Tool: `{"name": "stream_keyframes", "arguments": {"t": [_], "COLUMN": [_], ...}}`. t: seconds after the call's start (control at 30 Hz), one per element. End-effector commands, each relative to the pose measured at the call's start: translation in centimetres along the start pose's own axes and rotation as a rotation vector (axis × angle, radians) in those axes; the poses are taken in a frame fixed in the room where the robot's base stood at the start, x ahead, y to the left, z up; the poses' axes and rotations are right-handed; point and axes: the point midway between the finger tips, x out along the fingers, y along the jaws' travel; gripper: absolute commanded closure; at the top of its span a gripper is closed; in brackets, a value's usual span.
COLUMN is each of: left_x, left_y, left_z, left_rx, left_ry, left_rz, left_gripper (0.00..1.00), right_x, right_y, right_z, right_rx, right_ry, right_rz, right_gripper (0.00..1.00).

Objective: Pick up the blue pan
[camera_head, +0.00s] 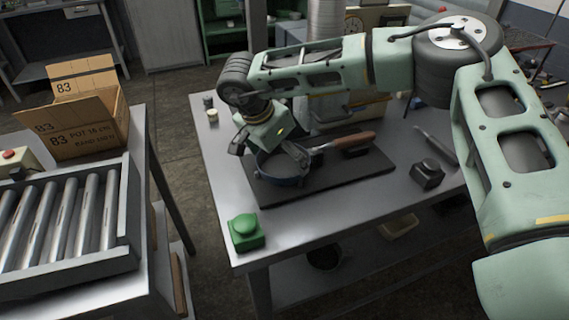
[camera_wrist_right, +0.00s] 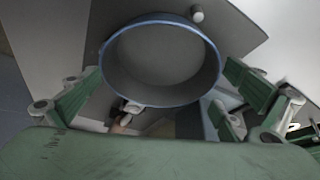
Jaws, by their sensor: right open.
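The blue pan (camera_head: 283,180) sits on a dark mat (camera_head: 350,184) on the metal table, its brown wooden handle (camera_head: 349,141) pointing right and back. In the right wrist view the pan (camera_wrist_right: 162,62) shows from above as a blue rim around a grey inside. My right gripper (camera_head: 270,153) is over the pan in the head view. Its fingers are spread to the left and right of the pan in the wrist view, open and holding nothing. I cannot tell whether a finger touches the rim. My left gripper is not in view.
A green button box (camera_head: 245,232) stands at the table's front left corner. A dark block (camera_head: 427,174) stands right of the mat. An open cardboard box (camera_head: 81,125) and a roller conveyor (camera_head: 66,215) are on the left. A floor gap separates the two tables.

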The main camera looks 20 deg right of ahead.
Motion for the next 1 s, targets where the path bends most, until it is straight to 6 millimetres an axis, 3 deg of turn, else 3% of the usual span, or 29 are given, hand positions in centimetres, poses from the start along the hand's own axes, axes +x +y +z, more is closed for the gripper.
{"name": "stream_keyframes", "arguments": {"t": [0.17,0.67,1.0], "left_x": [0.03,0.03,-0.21], "left_y": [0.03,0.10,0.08], "left_z": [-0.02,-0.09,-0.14], "left_rx": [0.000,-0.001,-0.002], "left_ry": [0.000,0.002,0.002], "left_rz": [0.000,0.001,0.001], "left_gripper": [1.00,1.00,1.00], "right_x": [0.02,-0.01,-0.36], "right_y": [-0.01,-0.03,-0.07], "right_z": [0.01,0.03,-0.13], "right_rx": [0.000,0.000,0.001], "right_ry": [0.000,0.000,0.000], "right_rz": [0.000,-0.001,-0.002], "right_gripper": [0.00,0.44,0.45]}}
